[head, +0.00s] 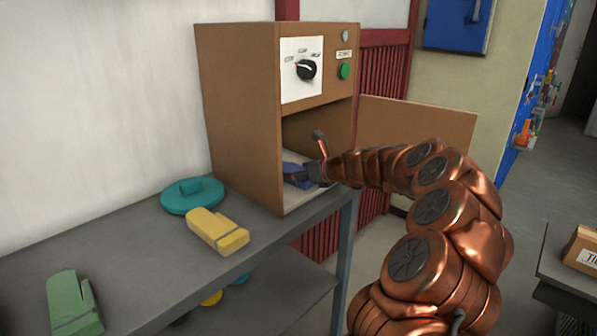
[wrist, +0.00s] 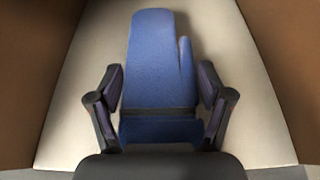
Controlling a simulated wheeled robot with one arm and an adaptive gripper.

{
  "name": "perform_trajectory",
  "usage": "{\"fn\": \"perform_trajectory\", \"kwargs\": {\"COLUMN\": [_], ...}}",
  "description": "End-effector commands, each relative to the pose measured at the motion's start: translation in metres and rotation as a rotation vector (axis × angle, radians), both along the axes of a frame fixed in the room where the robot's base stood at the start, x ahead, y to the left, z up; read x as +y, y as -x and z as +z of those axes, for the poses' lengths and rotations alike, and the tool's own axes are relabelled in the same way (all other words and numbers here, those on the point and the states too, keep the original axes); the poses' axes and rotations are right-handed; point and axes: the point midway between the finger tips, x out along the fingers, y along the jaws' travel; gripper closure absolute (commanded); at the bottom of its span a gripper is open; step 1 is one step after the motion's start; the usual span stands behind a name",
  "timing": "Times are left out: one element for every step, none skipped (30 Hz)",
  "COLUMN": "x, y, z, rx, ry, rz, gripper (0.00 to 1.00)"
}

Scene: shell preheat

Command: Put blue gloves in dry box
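The dry box (head: 240,120) is a brown cabinet with its door (head: 420,125) swung open to the right. A blue glove (wrist: 158,60) lies flat on the pale floor of the box, its fingers pointing inward. It also shows in the head view (head: 291,168), partly hidden by my gripper. My gripper (wrist: 160,85) is inside the box opening, with its two fingers apart on either side of the glove's lower part. The fingers look open and very near the glove's edges; contact is hard to tell.
The box stands on a grey shelf table (head: 130,250). A teal round item (head: 192,196), a yellow mitt (head: 217,231) and a green mitt (head: 73,304) lie left of it. The box front has a dial (head: 306,70) and a green button (head: 344,71).

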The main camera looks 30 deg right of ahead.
Motion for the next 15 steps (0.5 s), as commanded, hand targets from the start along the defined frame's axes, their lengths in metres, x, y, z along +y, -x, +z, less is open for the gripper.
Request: {"fn": "perform_trajectory", "kwargs": {"x": [-0.0001, -0.0001, -0.0002, -0.0002, -0.0002, -0.0002, -0.0001, -0.0001, -0.0001, -0.0001, -0.0003, -0.0003, -0.0002, -0.0002, -0.0003], "y": [0.0000, 0.0000, 0.0000, 0.0000, 0.0000, 0.0000, 0.0001, 0.0001, 0.0001, 0.0001, 0.0001, 0.0001, 0.0001, 0.0001, 0.0001], "z": [0.0001, 0.0001, 0.0000, 0.0000, 0.0000, 0.0000, -0.0001, -0.0001, -0.0001, -0.0001, -0.0001, -0.0001, 0.0001, 0.0002, 0.0008], "rx": [0.000, 0.000, 0.000, 0.000, 0.000, 0.000, 0.000, 0.000, 0.000, 0.000, 0.000, 0.000, 0.000, 0.000, 0.000], "ry": [0.000, 0.000, 0.000, 0.000, 0.000, 0.000, 0.000, 0.000, 0.000, 0.000, 0.000, 0.000, 0.000, 0.000, 0.000], "rz": [0.000, 0.000, 0.000, 0.000, 0.000, 0.000, 0.000, 0.000, 0.000, 0.000, -0.001, -0.001, -0.001, -0.001, -0.001], "gripper": [0.12, 0.09, 0.05, 0.02, 0.01, 0.01, 0.01, 0.01, 0.01, 0.01, 0.01, 0.01, 0.01, 0.01, 0.01]}}
